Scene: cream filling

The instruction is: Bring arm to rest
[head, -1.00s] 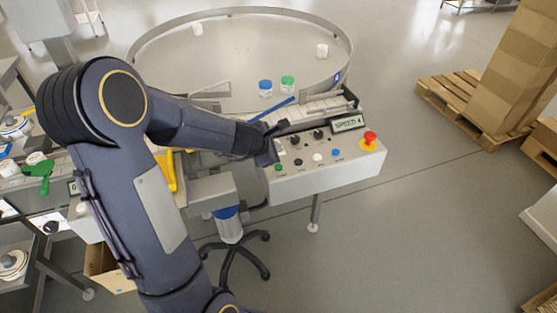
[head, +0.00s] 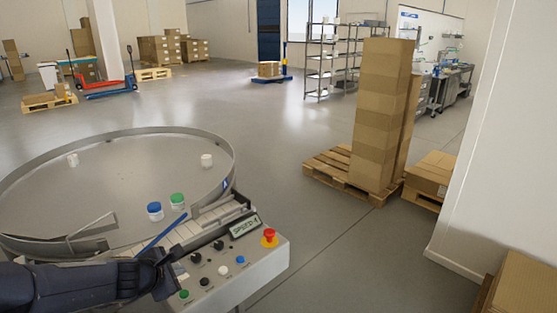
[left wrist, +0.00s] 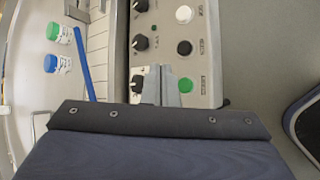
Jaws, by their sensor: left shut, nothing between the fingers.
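My left gripper (head: 168,272) is shut and empty at the left edge of the control panel (head: 262,262), close to the green button (head: 184,294). In the left wrist view its closed fingers (left wrist: 160,88) overlap the panel face (left wrist: 209,60), between a black knob and the green button (left wrist: 186,84). I cannot tell whether they touch it. My left arm comes in from the lower left. My right gripper is in neither view.
A round turntable (head: 120,134) carries a blue-lidded jar (head: 154,211), a green-lidded jar (head: 177,201) and two white jars. A blue bar (head: 160,236) lies by the panel. Stacked boxes (head: 378,120) stand on a pallet (head: 330,168). Open floor lies between.

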